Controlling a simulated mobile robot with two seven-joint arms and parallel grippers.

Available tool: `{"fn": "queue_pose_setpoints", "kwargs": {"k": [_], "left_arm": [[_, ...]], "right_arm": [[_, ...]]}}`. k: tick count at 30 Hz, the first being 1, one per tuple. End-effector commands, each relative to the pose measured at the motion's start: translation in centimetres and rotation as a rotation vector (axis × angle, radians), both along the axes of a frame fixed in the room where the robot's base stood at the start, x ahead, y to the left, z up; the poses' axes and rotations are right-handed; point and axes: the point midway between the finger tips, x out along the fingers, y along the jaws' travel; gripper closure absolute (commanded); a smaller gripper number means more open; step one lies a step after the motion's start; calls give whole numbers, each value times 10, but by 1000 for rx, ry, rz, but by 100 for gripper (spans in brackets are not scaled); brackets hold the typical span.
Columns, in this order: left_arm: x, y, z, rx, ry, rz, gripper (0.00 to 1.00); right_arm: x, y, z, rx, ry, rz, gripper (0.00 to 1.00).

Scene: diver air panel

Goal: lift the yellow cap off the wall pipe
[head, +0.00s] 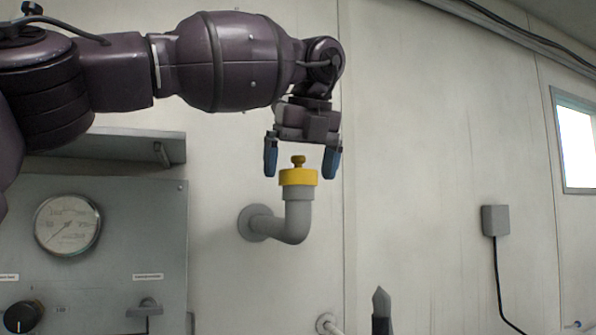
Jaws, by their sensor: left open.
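The yellow cap (298,177) sits on the upturned end of the grey wall pipe (296,217). A small dark-yellow knob (298,161) stands up from the middle of the cap. The pipe comes out of a round flange on the wall and bends upward. My left gripper (302,164) points down from above, with its two blue-tipped fingers apart, one on each side of the knob. The fingertips are a little above the cap's yellow rim and do not appear to touch it.
At the left is a grey panel (120,218) with a round gauge (67,225), a black knob (22,316) and a small handle (145,308). A shelf juts out above it. A grey wall box (495,220) with a cable is at the right.

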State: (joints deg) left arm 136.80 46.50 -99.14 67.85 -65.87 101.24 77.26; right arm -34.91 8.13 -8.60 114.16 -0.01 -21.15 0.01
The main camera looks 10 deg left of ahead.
Motion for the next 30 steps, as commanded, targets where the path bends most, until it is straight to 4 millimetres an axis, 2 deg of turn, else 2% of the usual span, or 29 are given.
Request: {"fn": "queue_pose_setpoints", "kwargs": {"k": [10, 20, 30], "left_arm": [[2, 2, -6, -1, -1, 1, 4], [2, 1, -6, -1, -1, 0, 54], [2, 1, 0, -1, -2, -1, 55]], "right_arm": [[7, 1, 4, 0, -14, 4, 57], [8, 1, 3, -1, -14, 5, 57], [0, 0, -1, -1, 2, 0, 57]]}}
